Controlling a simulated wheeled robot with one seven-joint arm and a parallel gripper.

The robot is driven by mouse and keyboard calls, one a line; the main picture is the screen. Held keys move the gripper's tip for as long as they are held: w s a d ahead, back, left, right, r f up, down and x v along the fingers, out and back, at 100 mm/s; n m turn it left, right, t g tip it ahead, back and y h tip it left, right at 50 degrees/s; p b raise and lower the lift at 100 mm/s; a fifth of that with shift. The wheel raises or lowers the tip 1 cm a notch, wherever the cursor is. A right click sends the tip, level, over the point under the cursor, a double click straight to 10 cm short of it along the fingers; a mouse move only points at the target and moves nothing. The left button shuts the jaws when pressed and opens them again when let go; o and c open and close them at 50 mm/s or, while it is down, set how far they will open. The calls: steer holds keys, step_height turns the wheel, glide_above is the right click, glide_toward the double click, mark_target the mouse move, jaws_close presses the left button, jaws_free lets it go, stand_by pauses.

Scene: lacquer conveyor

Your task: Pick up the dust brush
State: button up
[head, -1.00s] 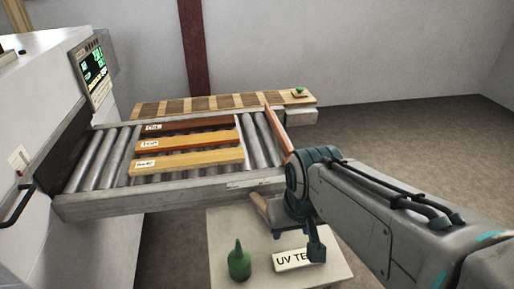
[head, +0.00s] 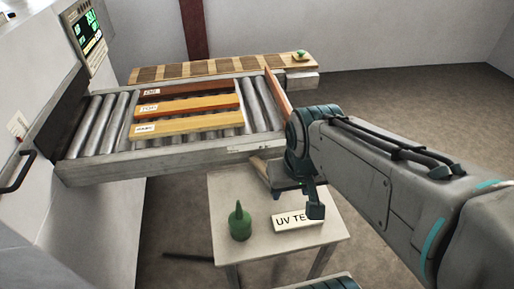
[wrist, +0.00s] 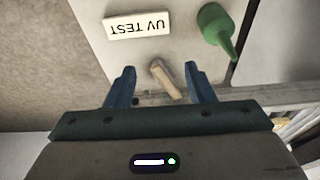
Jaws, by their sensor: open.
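The dust brush (wrist: 165,80), a pale wooden piece, lies on the small white table (head: 230,190). In the wrist view it shows between the two blue fingers of my gripper (wrist: 158,76), slightly tilted. In the head view its tan end (head: 260,168) shows beside my gripper (head: 295,190), which hides the rest. My gripper is open and empty, over the table's far part. I cannot tell how high the fingers are above the brush.
A green bottle (head: 240,223) and a white "UV TEST" block (head: 292,221) stand on the same table, near the brush. The roller conveyor (head: 100,160) with labelled wooden boards (head: 188,121) is just behind it. A long slatted board (head: 215,67) lies beyond.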

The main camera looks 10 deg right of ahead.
steer(key=shift+o, duration=0.4)
steer(key=n+g+p, duration=0.3)
steer(key=n+p, duration=0.2)
steer(key=p, duration=0.1)
glide_above(265, 175)
steer(key=d, duration=0.2)
step_height(265, 175, down, 4)
steer(key=f, duration=1.4)
steer(key=shift+w+a+f, duration=0.25)
steer(key=shift+w+a, duration=0.05)
steer(key=shift+a, duration=0.05)
steer(key=shift+c, duration=0.3)
jaws_close()
